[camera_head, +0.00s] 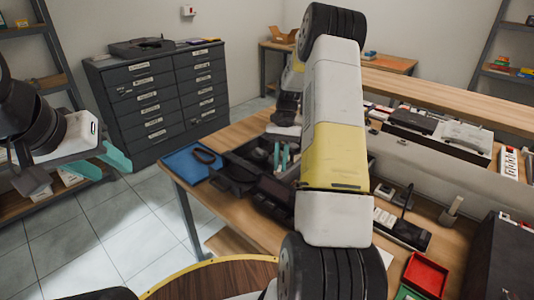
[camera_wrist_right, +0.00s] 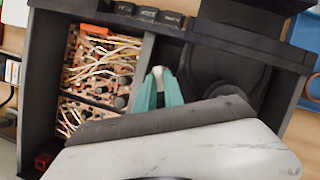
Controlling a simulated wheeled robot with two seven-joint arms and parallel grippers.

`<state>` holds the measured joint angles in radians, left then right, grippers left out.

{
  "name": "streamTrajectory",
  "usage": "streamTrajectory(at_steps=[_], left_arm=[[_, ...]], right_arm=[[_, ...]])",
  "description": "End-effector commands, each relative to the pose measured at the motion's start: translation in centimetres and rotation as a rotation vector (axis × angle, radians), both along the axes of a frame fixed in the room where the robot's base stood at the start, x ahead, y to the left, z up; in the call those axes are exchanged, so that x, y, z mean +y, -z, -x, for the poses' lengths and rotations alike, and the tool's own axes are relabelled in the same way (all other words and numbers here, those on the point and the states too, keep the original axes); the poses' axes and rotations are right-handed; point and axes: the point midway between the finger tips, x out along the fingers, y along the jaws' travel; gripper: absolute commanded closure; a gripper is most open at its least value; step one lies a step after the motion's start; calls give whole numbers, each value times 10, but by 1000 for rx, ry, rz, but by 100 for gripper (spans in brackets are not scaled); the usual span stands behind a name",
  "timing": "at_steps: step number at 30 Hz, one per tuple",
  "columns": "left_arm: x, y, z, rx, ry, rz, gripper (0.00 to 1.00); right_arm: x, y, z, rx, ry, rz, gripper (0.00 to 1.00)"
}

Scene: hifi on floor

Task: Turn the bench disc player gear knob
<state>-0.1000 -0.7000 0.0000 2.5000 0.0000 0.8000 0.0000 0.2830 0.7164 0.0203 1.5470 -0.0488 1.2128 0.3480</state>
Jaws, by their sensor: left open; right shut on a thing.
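The bench disc player (camera_head: 233,172) is an open dark case on the wooden bench. It also shows in the right wrist view (camera_wrist_right: 42,85), with wired boards on the left and a round dark part on the right. My right gripper (camera_head: 281,155) reaches down into it; its teal fingers (camera_wrist_right: 160,82) are shut on a small pale piece that looks like the gear knob (camera_wrist_right: 157,71). The fingers hide most of the knob, so its angle cannot be told. My left gripper (camera_head: 108,160) is open and empty, off the bench at the left.
A blue mat (camera_head: 187,166) with a dark loop lies at the bench's left end. A red tray (camera_head: 427,273) and small devices lie to the right. A dark drawer cabinet (camera_head: 160,95) stands behind. Floor at the left is clear. My right arm hides the middle.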

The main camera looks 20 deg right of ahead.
Motion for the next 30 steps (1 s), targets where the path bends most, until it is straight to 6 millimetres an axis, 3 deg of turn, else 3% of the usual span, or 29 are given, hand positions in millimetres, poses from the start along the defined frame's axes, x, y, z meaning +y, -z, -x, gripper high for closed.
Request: streamTrajectory(at_steps=[30], left_arm=[[0,0,0,0,0,0,57]], right_arm=[[9,-1,-2,-4,-923,3,100]])
